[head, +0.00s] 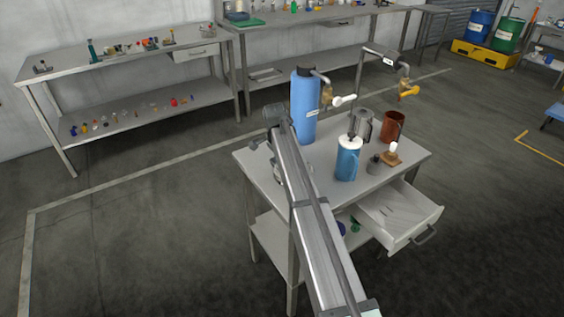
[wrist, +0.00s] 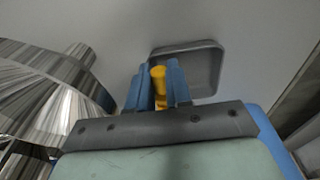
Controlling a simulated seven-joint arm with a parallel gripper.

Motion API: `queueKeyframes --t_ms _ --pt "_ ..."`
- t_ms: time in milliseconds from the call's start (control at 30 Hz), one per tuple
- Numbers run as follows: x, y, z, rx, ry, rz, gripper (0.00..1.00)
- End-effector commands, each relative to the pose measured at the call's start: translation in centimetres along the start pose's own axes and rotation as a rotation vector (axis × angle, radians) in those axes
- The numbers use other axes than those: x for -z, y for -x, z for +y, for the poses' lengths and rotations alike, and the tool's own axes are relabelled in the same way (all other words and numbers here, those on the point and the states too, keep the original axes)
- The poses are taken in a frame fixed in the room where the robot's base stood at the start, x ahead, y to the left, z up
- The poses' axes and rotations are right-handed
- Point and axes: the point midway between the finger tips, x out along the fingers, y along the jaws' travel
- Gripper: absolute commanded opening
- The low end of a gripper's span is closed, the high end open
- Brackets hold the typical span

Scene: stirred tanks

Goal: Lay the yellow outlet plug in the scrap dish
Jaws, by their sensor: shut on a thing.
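In the wrist view, my gripper (wrist: 157,70) has its two blue fingers shut on the yellow outlet plug (wrist: 158,84), whose rounded end shows between the fingertips. A shallow grey square dish (wrist: 208,60), which looks like the scrap dish, lies on the pale tabletop just beyond and to the right of the fingers. The fingers overlap its near left edge in the picture. The dish's visible inside is empty. I cannot tell how high the plug is above the table.
A shiny metal vessel (wrist: 50,85) stands close left of the fingers. On the table (head: 258,165), a tall blue cylinder (head: 304,108), a blue jug (head: 347,160) and a brown cup (head: 393,126) stand right of my arm. A drawer (head: 400,212) hangs open at the front right.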

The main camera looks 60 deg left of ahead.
Motion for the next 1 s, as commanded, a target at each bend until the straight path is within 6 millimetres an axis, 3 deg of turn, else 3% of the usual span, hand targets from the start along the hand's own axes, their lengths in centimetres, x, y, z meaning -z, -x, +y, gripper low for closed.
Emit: queueKeyframes --t_ms 400,433,533,1000 --pt "-0.2 -1.1 0.0 -0.002 0.000 -0.001 0.00" --pt "-0.2 -1.1 0.0 -0.002 0.000 -0.002 0.20" --pt "-0.2 -1.3 0.0 -0.003 0.000 -0.002 0.30" --pt "-0.1 -0.6 0.0 -0.003 0.000 -0.004 0.30"
